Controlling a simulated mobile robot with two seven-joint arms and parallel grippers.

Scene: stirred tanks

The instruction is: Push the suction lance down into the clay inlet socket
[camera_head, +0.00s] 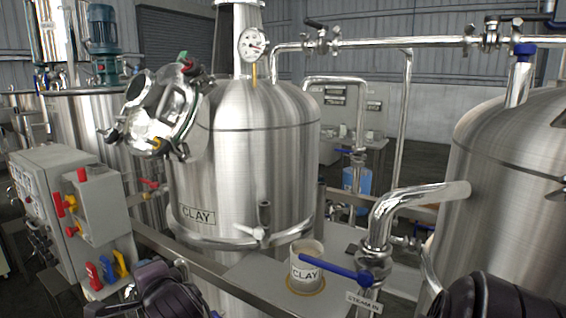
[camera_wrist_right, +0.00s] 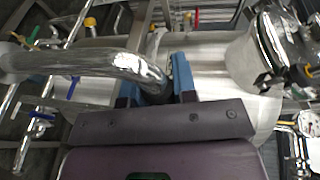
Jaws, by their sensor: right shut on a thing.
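A pale upright cup labelled CLAY (camera_head: 305,268) stands on the steel deck with a yellow ring at its foot; I take it as the clay inlet socket. In the right wrist view, my right gripper (camera_wrist_right: 158,84) has its blue fingers closed on a dark round part, which I take as the suction lance (camera_wrist_right: 155,95). Most of it is hidden by the fingers and a shiny bent pipe. In the head view, a dark part of my right arm shows at the lower right, fingers out of sight.
A steel tank labelled CLAY (camera_head: 245,165) stands behind the cup. A blue valve handle (camera_head: 330,264) and a bent steel pipe (camera_head: 410,202) are close on the cup's right. Another tank (camera_head: 505,210) stands at the right, and a switch box (camera_head: 98,205) at the left.

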